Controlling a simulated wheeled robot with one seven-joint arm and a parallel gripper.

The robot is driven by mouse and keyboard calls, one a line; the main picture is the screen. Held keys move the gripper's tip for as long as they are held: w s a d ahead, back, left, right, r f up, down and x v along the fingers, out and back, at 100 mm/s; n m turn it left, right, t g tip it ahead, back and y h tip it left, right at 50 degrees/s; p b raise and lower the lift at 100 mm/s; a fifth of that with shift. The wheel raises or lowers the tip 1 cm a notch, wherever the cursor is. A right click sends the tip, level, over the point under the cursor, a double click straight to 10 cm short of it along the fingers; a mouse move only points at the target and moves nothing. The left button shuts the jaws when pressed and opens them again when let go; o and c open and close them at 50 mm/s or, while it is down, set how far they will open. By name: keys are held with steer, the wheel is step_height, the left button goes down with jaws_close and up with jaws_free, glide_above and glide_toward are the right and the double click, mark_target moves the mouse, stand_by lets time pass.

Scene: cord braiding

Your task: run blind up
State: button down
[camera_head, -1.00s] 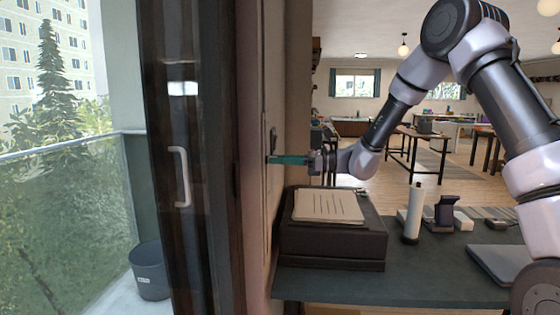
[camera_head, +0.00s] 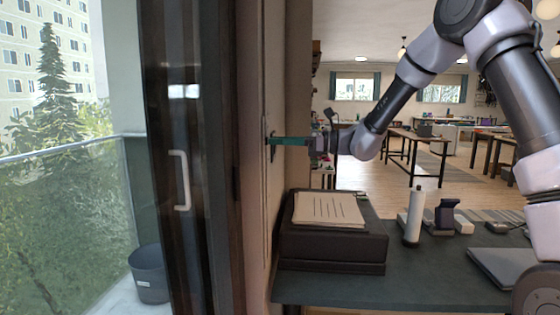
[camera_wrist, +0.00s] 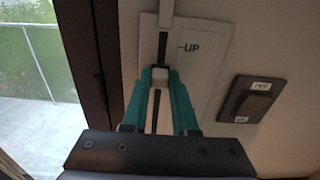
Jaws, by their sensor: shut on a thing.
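A pale wall plate (camera_wrist: 208,62) with a dark vertical slot (camera_wrist: 163,45) and the label "UP" shows in the wrist view. My gripper (camera_wrist: 160,76) has its teal fingers shut on a small pale slider knob (camera_wrist: 160,78) at the slot. The knob is mostly hidden between the fingers. In the head view my gripper (camera_head: 273,141) reaches left to the wall beside the window frame. The plate is seen nearly edge-on there, and the knob cannot be made out. No blind shows over the glass.
A dark rocker switch (camera_wrist: 252,98) with small labels sits right of the plate. Below my gripper, a black box (camera_head: 335,245) with papers (camera_head: 328,209) stands on the desk (camera_head: 415,275). A white cylinder (camera_head: 413,217) stands to its right. A glazed door with a white handle (camera_head: 181,180) is at left.

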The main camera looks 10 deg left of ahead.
step_height(320, 180, up, 4)
steer(key=shift+r, duration=0.15)
steer(key=c, duration=0.7)
jaws_free()
steer(key=shift+d, duration=0.2)
steer(key=d, duration=1)
steer(key=shift+w+d, duration=0.25)
steer(key=shift+w, duration=0.05)
